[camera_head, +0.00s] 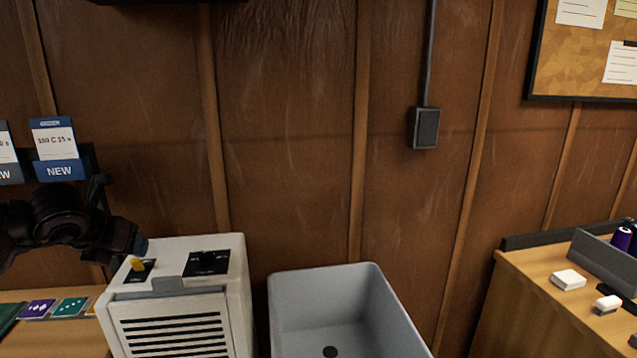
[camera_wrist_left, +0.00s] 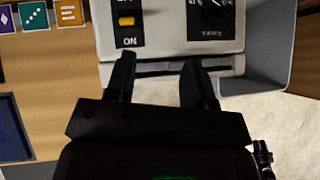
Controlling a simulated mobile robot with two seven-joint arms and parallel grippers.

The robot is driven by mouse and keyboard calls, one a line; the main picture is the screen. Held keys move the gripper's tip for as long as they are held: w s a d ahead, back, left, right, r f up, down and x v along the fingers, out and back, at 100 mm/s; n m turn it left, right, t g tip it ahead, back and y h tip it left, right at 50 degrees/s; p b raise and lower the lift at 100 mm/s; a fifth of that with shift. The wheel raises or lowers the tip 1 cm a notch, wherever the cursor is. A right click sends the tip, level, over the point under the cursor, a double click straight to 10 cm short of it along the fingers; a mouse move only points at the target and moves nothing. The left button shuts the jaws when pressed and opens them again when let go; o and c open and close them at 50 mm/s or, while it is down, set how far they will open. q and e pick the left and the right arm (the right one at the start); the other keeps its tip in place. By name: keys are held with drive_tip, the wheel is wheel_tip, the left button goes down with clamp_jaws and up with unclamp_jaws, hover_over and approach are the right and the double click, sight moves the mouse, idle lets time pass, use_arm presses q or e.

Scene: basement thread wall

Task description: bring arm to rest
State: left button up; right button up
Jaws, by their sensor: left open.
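My left gripper (camera_head: 128,238) comes in dark from the left edge in the head view, above the front left of a white slatted appliance (camera_head: 185,290). In the left wrist view my left gripper (camera_wrist_left: 160,75) has two black fingers apart with nothing between them. Its fingers point at the appliance's top edge (camera_wrist_left: 170,52). A yellow switch (camera_wrist_left: 126,20) sits on a black plate above the word ON; it also shows in the head view (camera_head: 137,264). A dark dial (camera_wrist_left: 212,10) is to its right. My right gripper is in neither view.
A grey open tub (camera_head: 335,300) stands right of the appliance. A wooden desk (camera_head: 540,300) with small items is at the right. Coloured cards (camera_head: 70,307) lie on a wooden surface at lower left. Label cards (camera_head: 55,150) hang on the panelled wall near my left arm.

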use_arm(q)
drive_tip(key=s+d+r+t+h, duration=0.1)
drive_tip(key=d+r+h, duration=0.1)
drive_tip(key=d+h, duration=0.6)
drive_tip(key=s+d+r+h, duration=0.1)
drive_tip(key=d+r+h, duration=0.1)
drive_tip(key=d+h, duration=0.5)
drive_tip(key=s+a+f+n+t+y, duration=0.1)
drive_tip(key=s+f+n+t+y, duration=0.1)
drive_tip(key=f+n+y, duration=0.4)
drive_tip(key=s+a+f+n+t+y, duration=0.1)
drive_tip(key=s+f+n+t, duration=0.15)
drive_tip(key=f+n, duration=0.75)
drive_tip(key=s+f+n+t+y, duration=0.2)
drive_tip(key=f+n+t+y, duration=0.15)
drive_tip(key=f+n, duration=0.4)
drive_tip(key=s+f+n+g+y, duration=0.2)
drive_tip(key=s+f+n, duration=0.3)
drive_tip(key=s+f, duration=0.3)
drive_tip(key=s+a+f+n+g+y, duration=0.1)
drive_tip(key=s+f+n+g, duration=0.3)
drive_tip(key=s+f, duration=0.5)
drive_tip(key=s+n+y, duration=0.1)
drive_tip(key=s+n, duration=0.1)
drive_tip(key=s, duration=0.3)
drive_tip(key=shift+a+y, duration=0.2)
drive_tip(key=shift+y, duration=0.15)
